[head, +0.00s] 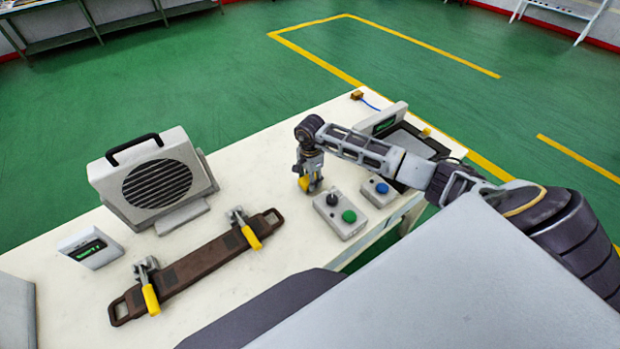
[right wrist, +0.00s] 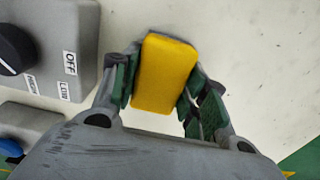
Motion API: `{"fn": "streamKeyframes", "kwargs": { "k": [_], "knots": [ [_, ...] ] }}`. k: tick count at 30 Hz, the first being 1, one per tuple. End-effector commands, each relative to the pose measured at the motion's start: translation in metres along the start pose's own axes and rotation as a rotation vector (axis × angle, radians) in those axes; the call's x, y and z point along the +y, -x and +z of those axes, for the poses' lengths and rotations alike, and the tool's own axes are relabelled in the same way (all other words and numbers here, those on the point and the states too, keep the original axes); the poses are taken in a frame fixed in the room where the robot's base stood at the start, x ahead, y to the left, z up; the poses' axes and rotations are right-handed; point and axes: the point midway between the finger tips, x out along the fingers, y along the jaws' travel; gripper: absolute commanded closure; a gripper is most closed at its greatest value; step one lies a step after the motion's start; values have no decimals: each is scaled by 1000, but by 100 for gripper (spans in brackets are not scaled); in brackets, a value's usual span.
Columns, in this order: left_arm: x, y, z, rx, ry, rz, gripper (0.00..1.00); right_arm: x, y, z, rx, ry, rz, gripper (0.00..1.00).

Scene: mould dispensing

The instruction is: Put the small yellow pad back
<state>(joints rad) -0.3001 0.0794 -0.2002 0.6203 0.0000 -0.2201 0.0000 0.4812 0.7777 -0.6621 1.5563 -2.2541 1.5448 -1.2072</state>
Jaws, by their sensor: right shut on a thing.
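The small yellow pad (right wrist: 165,75) is a rounded yellow block between the green-lined fingers of my right gripper (right wrist: 160,95) in the right wrist view. The fingers are shut on its two sides. In the head view my right gripper (head: 310,182) points down at the table, left of the grey control box with the knob, and a bit of the yellow pad (head: 304,183) shows at its fingertips. I cannot tell whether the pad touches the tabletop. My left gripper is not in view.
A control box (head: 338,222) with a black knob and green button and a blue-button box (head: 379,190) stand close right of the gripper. A brown mould bar (head: 195,262) with yellow-handled clamps and a grilled grey unit (head: 150,185) stand left. The white table (head: 255,145) is bare between.

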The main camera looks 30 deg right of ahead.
Motion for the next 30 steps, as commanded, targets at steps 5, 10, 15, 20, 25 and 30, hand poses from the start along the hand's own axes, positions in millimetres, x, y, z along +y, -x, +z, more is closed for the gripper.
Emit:
{"fn": "streamKeyframes", "kwargs": {
  "k": [5, 10, 15, 20, 25, 30],
  "knots": [
    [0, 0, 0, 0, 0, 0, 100, 0, -1, 0, 0, 0, -1, 78],
    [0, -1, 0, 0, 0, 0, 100, 0, -2, 0, 0, 0, -1, 78],
    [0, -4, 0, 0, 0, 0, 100, 0, -5, 0, 0, 0, 0, 52],
    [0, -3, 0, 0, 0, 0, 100, 0, -4, 0, 0, 0, -1, 34],
    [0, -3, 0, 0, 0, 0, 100, 0, -4, 0, 0, 0, -1, 34],
    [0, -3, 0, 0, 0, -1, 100, 0, -4, 0, 0, 0, 0, 34]
  ]
}}
